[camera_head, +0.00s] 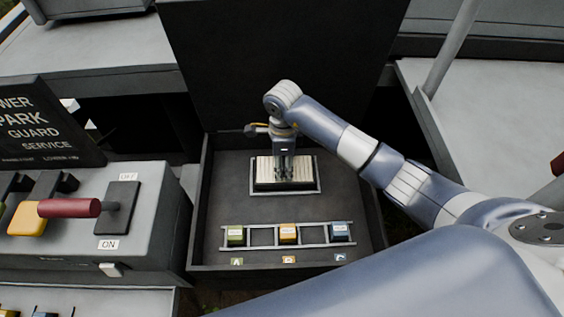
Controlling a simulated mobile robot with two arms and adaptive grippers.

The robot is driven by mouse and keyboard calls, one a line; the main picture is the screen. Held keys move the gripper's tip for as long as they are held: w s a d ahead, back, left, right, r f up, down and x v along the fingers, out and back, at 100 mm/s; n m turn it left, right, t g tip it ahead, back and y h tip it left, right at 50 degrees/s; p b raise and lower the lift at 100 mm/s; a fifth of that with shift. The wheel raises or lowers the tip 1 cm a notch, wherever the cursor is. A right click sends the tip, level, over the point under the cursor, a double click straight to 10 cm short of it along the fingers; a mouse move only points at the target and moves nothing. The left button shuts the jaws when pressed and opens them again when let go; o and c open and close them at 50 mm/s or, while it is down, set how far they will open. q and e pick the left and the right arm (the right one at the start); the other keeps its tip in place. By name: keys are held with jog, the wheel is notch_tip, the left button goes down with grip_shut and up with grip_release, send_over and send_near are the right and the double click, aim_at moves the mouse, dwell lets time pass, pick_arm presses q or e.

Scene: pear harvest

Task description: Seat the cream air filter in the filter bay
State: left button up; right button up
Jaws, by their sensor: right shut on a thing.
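The cream air filter (302,169) is a ribbed cream block with a dark lower edge. It lies inside the light rectangular frame of the filter bay (314,192), in the middle of the dark open box. Whether it is fully down in the frame cannot be told. My right gripper (285,176) points down onto the middle of the filter and is shut on it, hiding part of its top. My left gripper is not in view.
In front of the bay is a rack (262,236) with green, yellow and blue blocks labelled A, B, C. The dark box (200,215) has raised walls. At left stand a switch console (150,222) with a red-handled lever (70,208) and a sign (40,130).

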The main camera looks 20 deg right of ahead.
jog(key=o, duration=1.3)
jog(key=o, duration=0.5)
notch_tip(320, 180, up, 7)
jog(key=p, duration=0.4)
jog(key=shift+w+a+p, duration=0.2)
jog(key=shift+p, duration=0.1)
jog(key=shift+r, duration=0.2)
